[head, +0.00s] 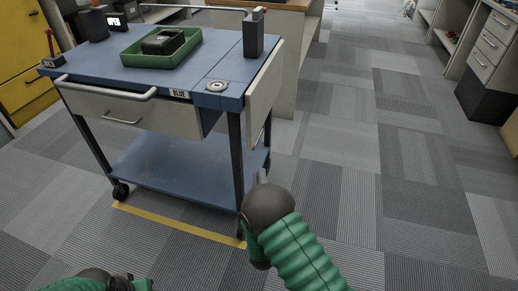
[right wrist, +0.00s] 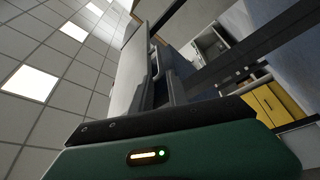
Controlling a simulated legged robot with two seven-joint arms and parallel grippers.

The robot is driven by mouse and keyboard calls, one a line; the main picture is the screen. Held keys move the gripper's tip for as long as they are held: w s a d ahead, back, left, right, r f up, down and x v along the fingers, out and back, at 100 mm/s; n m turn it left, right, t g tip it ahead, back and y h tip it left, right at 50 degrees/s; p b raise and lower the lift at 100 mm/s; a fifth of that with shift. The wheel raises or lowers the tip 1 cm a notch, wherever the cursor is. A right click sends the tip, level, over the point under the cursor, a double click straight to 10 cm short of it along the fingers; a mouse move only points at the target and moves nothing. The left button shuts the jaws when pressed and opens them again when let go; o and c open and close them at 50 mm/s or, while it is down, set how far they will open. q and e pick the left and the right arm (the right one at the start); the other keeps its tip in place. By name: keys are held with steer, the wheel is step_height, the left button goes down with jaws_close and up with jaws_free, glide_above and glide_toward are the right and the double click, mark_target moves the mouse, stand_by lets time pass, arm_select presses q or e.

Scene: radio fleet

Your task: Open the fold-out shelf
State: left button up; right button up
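The fold-out shelf (head: 266,98) is a pale panel hanging down along the right side of the blue cart (head: 215,70). In the right wrist view, a pale panel that looks like this shelf (right wrist: 130,72) rises steeply ahead of the camera. My right gripper (head: 262,177) is low at the cart's right side, below the shelf's lower edge; it is mostly hidden by my dark wrist, and I cannot tell its opening or whether it touches anything. Part of my left arm shows at the bottom left, with its gripper not clearly visible.
The cart top holds a green tray (head: 132,60) with a dark device, a grey upright radio (head: 253,35) and a round disc (head: 216,86). A drawer (head: 110,108) is at the front. Carpet right of the cart is clear; grey drawers (head: 490,45) stand far right.

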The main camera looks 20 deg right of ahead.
mark_target(258, 141)
steer(key=b+x, duration=0.6)
steer(key=x, duration=0.9)
steer(key=shift+d+f+b, duration=0.1)
steer(key=shift+d+b, duration=0.05)
steer(key=shift+b, duration=0.15)
steer(key=shift+w+r, duration=0.25)
steer(key=shift+w, duration=0.05)
jaws_close()
steer(key=shift+f, duration=0.2)
